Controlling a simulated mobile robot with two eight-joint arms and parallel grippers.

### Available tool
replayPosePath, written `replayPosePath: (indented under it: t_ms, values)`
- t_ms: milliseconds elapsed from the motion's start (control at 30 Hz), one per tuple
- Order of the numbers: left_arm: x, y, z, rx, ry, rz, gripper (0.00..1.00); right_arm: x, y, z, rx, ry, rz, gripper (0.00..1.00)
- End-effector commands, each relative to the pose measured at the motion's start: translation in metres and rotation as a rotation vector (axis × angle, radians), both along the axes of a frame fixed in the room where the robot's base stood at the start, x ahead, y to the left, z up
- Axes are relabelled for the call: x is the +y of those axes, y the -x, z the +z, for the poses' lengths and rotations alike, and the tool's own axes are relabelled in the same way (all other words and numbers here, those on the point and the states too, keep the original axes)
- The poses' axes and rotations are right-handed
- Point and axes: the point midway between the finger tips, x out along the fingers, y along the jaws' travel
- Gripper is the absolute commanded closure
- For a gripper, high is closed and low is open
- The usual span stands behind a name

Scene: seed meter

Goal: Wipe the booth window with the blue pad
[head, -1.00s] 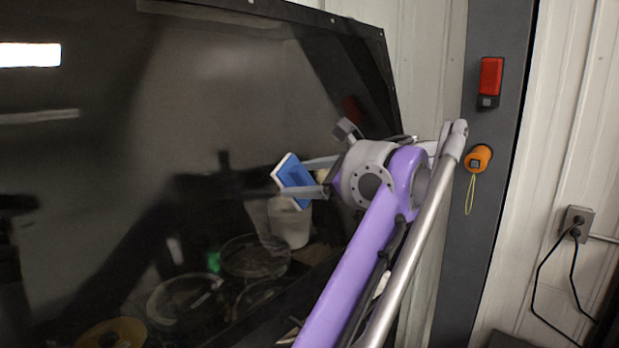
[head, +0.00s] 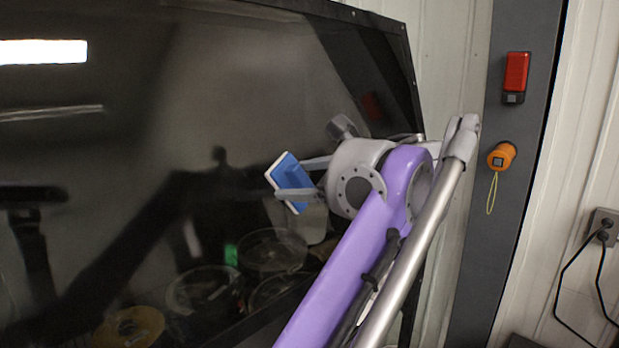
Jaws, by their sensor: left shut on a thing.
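The booth window (head: 120,130) is a large dark glossy pane in a black frame, filling the left and middle of the head view. It mirrors a light strip and a dark shape of my body. My left gripper (head: 285,181) is shut on the blue pad (head: 293,177), a small blue block with a white face turned to the left. The pad is in front of the right part of the window; I cannot tell whether it touches the glass. My right gripper is not in view.
Behind the glass are several round dishes (head: 270,250), a pale container (head: 312,222) and a yellow ring (head: 130,328). To the right, a dark post (head: 480,230) carries a red device (head: 516,75) and an orange device (head: 501,156) with a cord loop. A wall socket (head: 604,226) has black cables.

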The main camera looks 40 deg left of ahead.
Motion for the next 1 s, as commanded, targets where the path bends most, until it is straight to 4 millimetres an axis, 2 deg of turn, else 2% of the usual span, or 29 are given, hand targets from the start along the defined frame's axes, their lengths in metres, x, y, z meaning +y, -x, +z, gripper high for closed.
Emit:
replayPosePath:
  t_ms: [233, 567, 867, 1000]
  values:
    - [0.001, 0.009, 0.000, 0.000, 0.000, 0.001, 0.73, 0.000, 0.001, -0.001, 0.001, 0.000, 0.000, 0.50]
    - [0.002, 0.035, 0.000, 0.000, 0.000, 0.001, 0.73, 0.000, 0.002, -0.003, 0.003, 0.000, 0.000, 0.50]
    - [0.002, 0.036, 0.001, 0.000, 0.000, 0.000, 0.73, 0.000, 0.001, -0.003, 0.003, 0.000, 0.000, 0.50]
    - [-0.007, 0.035, 0.004, -0.002, 0.000, -0.003, 0.73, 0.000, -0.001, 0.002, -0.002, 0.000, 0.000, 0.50]
